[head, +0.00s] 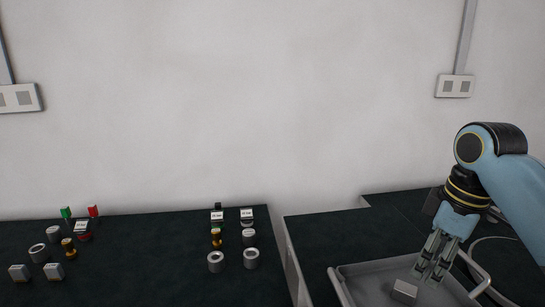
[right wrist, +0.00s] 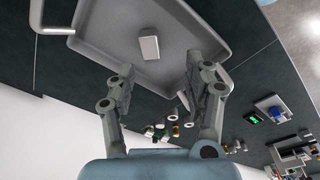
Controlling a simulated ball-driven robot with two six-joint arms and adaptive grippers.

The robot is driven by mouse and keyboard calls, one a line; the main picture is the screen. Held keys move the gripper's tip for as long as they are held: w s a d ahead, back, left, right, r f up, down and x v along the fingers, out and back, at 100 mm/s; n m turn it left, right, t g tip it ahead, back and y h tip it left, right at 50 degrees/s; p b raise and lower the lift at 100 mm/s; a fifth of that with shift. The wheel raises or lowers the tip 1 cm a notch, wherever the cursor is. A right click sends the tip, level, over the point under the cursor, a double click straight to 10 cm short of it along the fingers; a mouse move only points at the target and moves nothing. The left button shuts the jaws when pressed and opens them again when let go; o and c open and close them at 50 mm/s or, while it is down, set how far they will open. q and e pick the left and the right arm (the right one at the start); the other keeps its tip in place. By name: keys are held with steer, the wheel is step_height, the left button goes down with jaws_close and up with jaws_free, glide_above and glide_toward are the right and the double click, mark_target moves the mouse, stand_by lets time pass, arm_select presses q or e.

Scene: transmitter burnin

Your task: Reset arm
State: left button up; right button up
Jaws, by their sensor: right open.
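My right gripper (head: 432,270) is over a grey tray (head: 362,284) at the lower right of the head view. Its fingers are apart and nothing is between them. A small light grey block (head: 404,291) lies in the tray, just left of the fingertips in the head view. In the right wrist view my right gripper (right wrist: 160,66) points toward the tray (right wrist: 205,22), and the block (right wrist: 149,48) lies on the tray floor beyond the fingertips. My left gripper is not in view.
Dark worktops (head: 140,260) run along a pale wall. Several rings (head: 216,262), grey blocks (head: 19,272) and small fittings stand on the left worktop, with red (head: 93,211) and green (head: 66,213) pieces. A gap divides the worktops. The tray has a raised handle (head: 478,266).

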steer(key=s+a+f+m, duration=0.1)
steer(key=s, duration=0.3)
steer(key=s+f+m, duration=0.1)
steer(key=s+f, duration=0.1)
steer(key=s, duration=0.2)
steer(key=s+a+f+m+t, duration=0.1)
steer(key=s, duration=0.2)
steer(key=shift+s+a+f+m+h, duration=0.3)
steer(key=shift+s+a+f+h, duration=0.05)
steer(key=shift+s+h, duration=0.05)
steer(key=s+a+r+m+t+h, duration=0.15)
steer(key=s+m, duration=0.35)
steer(key=s, duration=0.6)
steer(key=s+d+f+g+b, duration=0.15)
steer(key=f+b, duration=0.25)
steer(key=f, duration=1.4)
steer(key=s+d+f+b, duration=0.2)
steer(key=f+b, duration=0.3)
steer(key=f, duration=1.3)
steer(key=s+f+g+b, duration=0.1)
steer(key=s+f+b, duration=0.4)
steer(key=s+f, duration=1.2)
step_height(320, 180, down, 3)
steer(key=shift+d+f+y, duration=0.2)
steer(key=shift+d+y, duration=0.05)
steer(key=shift+y, duration=0.1)
